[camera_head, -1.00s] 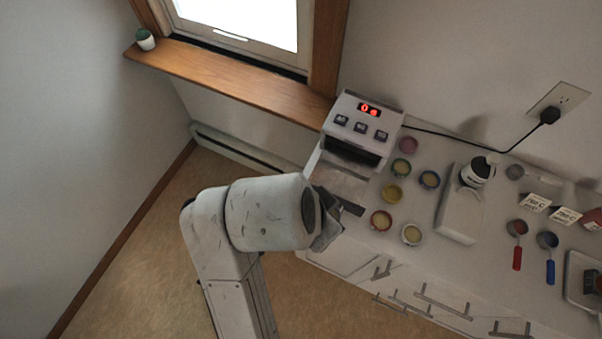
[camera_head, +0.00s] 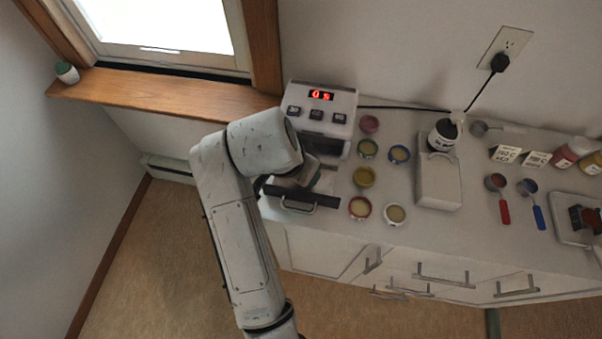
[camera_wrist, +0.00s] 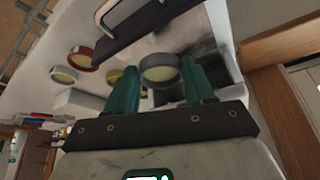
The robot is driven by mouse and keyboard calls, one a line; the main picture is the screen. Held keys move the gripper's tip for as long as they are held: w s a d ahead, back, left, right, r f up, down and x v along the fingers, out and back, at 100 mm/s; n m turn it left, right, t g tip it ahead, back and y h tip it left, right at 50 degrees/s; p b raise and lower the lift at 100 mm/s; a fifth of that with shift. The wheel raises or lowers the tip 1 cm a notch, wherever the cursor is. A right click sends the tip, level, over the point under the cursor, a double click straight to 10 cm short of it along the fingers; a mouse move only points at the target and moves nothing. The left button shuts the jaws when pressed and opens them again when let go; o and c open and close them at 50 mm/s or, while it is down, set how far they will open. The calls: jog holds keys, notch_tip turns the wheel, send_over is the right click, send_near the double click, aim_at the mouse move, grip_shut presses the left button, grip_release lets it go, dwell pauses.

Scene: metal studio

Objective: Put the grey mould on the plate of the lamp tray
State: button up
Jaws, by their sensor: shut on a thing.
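My gripper (camera_wrist: 162,85) has green fingers and is shut on the grey mould (camera_wrist: 160,68), a round grey ring with a pale yellow centre. In the head view my gripper (camera_head: 312,178) is over the pulled-out lamp tray, and the mould is hidden there. The lamp (camera_head: 318,118) is a white box with a red display and several buttons. Its tray has a dark front with a handle (camera_head: 302,198), which also shows in the wrist view (camera_wrist: 132,22). The pale plate (camera_wrist: 196,34) shows partly behind the mould; I cannot tell whether they touch.
Several moulds stand right of the lamp, among them yellow (camera_head: 364,177), red (camera_head: 359,207) and cream (camera_head: 395,213). A white block with a dark jar (camera_head: 440,175) is farther right, then red and blue scoops (camera_head: 530,190). A wooden sill (camera_head: 165,95) is behind at left.

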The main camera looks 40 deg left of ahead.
jog(key=shift+w+f, duration=0.15)
jog(key=shift+f, duration=0.1)
jog(key=shift+w+a+f+p, duration=0.15)
jog(key=shift+f+p, duration=0.25)
jog(key=shift+f, duration=1.3)
jog(key=shift+f, duration=0.15)
jog(key=o, duration=0.8)
jog(key=v, duration=1.2)
jog(key=shift+b, duration=0.3)
